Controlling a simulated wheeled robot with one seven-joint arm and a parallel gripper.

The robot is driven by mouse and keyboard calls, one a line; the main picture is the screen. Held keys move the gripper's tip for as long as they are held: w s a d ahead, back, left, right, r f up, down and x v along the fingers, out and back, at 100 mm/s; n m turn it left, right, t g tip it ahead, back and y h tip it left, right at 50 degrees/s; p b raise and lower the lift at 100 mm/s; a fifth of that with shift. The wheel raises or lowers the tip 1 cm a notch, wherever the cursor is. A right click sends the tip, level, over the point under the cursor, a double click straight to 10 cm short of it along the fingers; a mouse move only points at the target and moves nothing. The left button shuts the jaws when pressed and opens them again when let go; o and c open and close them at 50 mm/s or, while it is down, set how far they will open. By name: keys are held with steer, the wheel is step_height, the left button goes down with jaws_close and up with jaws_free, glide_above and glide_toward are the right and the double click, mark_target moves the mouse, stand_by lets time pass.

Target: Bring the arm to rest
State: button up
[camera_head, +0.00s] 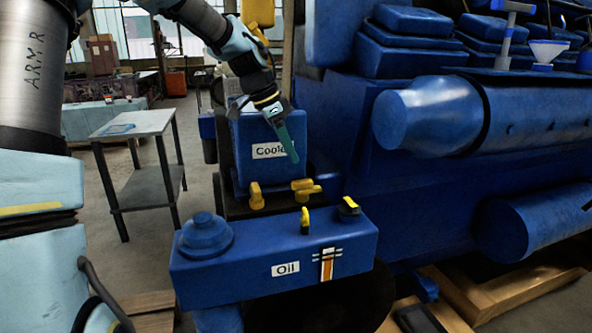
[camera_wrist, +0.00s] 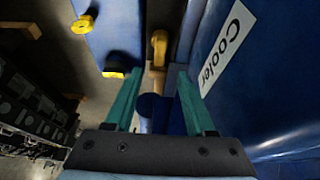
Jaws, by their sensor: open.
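My gripper (camera_head: 288,140) hangs in front of the blue block labelled Cooler (camera_head: 240,172), its green fingers angled down to the right. In the wrist view my gripper (camera_wrist: 157,85) has its two green fingers apart, with nothing held between them. A yellow valve handle (camera_wrist: 159,48) shows beyond the fingertips. The Cooler label (camera_wrist: 222,50) is close on the right in that view. Whether the fingers touch the block cannot be told.
Below stands a blue box labelled Oil (camera_head: 345,250) with yellow handles (camera_head: 305,218) on top. The big blue engine (camera_head: 430,120) fills the right. A grey table (camera_head: 140,122) stands at left, with open floor around it. A wooden pallet (camera_head: 470,295) lies lower right.

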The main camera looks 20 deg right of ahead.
steer(key=shift+v, duration=1.05)
steer(key=s+a+f+n+y, duration=0.1)
steer(key=a+f+n, duration=0.1)
steer(key=a, duration=0.3)
steer(key=a+f+n+t, duration=0.1)
steer(key=a+f+n, duration=0.2)
steer(key=a, duration=0.3)
steer(key=s+a+f+n+y, duration=0.1)
steer(key=a+f+n, duration=0.2)
steer(key=a, duration=0.3)
steer(key=shift+s+f+n+t+y, duration=0.1)
steer(key=shift+s+n+t+y, duration=0.2)
steer(key=s+a+n, duration=0.1)
steer(key=a, duration=0.2)
steer(key=s+a+f+n, duration=0.1)
steer(key=s+a+n, duration=0.1)
steer(key=a, duration=0.1)
steer(key=s+a+f+n+y, duration=0.1)
steer(key=a+n, duration=0.1)
steer(key=a, duration=0.1)
steer(key=shift+s+a+f, duration=0.15)
steer(key=shift+a+f, duration=0.05)
steer(key=shift+f, duration=0.05)
steer(key=s+a+f+n, duration=0.1)
steer(key=s+a+n, duration=0.3)
steer(key=s+a, duration=0.1)
steer(key=shift+a+f+n+t+y, duration=0.3)
steer(key=shift+a+f+n, duration=0.1)
steer(key=shift+a, duration=0.15)
